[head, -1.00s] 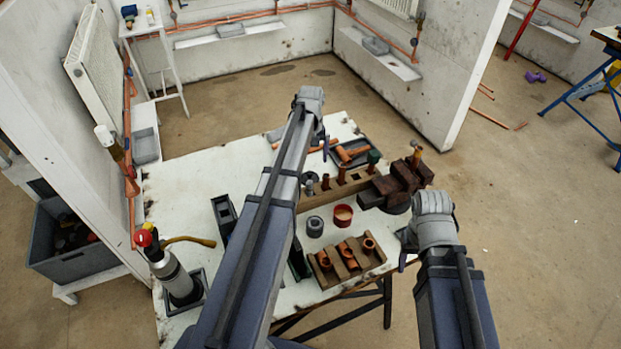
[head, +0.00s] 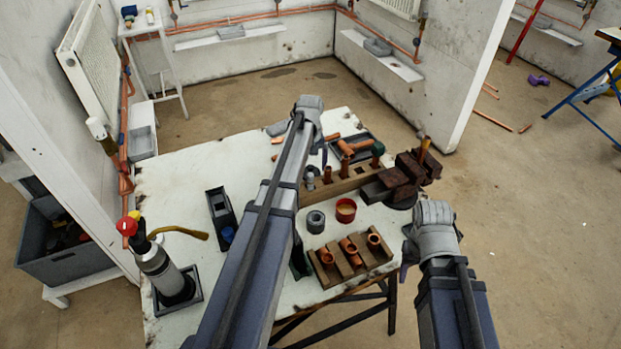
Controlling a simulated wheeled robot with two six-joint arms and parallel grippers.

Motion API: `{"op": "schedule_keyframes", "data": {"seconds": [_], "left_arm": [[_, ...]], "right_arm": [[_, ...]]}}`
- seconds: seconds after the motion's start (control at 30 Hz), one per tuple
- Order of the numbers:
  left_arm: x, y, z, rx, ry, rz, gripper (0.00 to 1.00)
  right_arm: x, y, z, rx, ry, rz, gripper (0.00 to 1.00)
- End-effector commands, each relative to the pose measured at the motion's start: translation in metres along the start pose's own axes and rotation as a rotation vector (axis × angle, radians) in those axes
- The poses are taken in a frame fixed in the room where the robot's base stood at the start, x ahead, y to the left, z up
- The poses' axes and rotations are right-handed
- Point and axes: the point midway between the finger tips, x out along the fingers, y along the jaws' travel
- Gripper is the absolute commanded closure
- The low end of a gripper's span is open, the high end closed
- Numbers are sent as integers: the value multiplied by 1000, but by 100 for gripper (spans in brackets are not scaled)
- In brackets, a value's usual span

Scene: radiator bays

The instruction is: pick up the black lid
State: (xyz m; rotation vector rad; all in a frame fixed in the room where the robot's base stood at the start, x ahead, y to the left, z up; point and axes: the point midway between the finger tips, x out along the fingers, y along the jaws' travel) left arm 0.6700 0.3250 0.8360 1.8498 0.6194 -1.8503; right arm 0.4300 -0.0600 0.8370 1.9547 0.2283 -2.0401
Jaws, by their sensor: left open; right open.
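I cannot make out a black lid for certain in the head view; part of the bench is hidden by my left arm. My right gripper (head: 406,255) is at the bench's right edge, to the right of the tin. Both are open, and I see nothing held.
A wooden block with copper fittings (head: 350,258) lies in front of the tin. A vise (head: 405,178) and a wooden rack (head: 343,185) are behind it. A gas torch (head: 160,265) stands at the left. The bench's left half (head: 180,185) is mostly clear.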

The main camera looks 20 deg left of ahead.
Motion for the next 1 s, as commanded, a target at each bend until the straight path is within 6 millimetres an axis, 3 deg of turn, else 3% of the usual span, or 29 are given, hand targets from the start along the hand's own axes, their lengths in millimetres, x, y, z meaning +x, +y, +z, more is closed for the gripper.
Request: {"op": "schedule_keyframes", "data": {"seconds": [0.27,0.9,1.0], "left_arm": [[3,0,0,0,0,0,0],[3,0,0,0,0,0,72],[3,0,0,0,0,0,77]], "right_arm": [[3,0,0,0,0,0,43],[3,0,0,0,0,0,43],[3,0,0,0,0,0,43]]}}
